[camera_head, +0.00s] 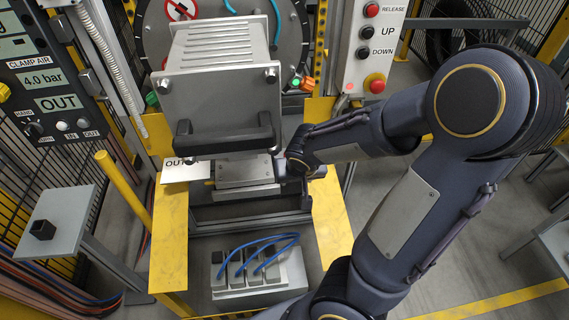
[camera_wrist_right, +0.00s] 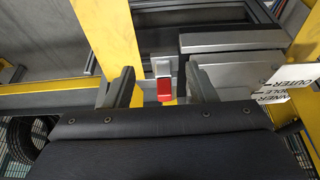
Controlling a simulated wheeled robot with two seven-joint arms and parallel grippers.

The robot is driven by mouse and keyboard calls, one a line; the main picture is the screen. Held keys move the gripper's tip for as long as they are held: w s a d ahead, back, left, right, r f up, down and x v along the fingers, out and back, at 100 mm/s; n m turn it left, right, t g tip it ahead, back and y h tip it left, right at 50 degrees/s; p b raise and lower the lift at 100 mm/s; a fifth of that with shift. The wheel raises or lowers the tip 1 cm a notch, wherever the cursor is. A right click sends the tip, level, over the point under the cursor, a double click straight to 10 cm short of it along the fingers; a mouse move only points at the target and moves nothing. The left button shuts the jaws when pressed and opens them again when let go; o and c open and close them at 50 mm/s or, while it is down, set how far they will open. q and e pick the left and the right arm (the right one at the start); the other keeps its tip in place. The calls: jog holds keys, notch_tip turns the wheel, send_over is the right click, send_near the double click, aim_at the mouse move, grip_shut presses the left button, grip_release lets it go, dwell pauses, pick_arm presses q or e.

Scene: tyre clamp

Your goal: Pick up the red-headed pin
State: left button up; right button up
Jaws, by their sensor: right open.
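The red-headed pin (camera_wrist_right: 164,88) shows in the right wrist view, its red head below a small pale metal piece (camera_wrist_right: 161,66). My right gripper (camera_wrist_right: 160,88) is open, with one dark finger on each side of the red head and a visible gap on both sides. I cannot tell how deep the head lies between the fingers. In the head view my right gripper (camera_head: 296,178) is at the right end of a grey metal block (camera_head: 245,171), and the pin cannot be made out there. My left gripper is not in view.
A large grey box with a black handle (camera_head: 225,140) stands just above the metal block. A yellow frame plate (camera_head: 332,220) lies to the right of my gripper. A white label card (camera_head: 184,172) sticks out left. Blue hoses (camera_head: 265,250) lie below.

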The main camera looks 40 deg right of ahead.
jog(key=w+d+f, duration=0.1)
jog(key=w+d, duration=0.1)
jog(key=w, duration=0.1)
jog(key=w+d+f+b, duration=0.1)
jog(key=w+d+f, duration=0.1)
jog(key=w, duration=0.2)
jog(key=w+d+f+b, duration=0.1)
jog(key=w+d, duration=0.1)
jog(key=w, duration=0.1)
jog(key=shift+w+f, duration=0.25)
jog(key=shift+w, duration=0.1)
grip_shut()
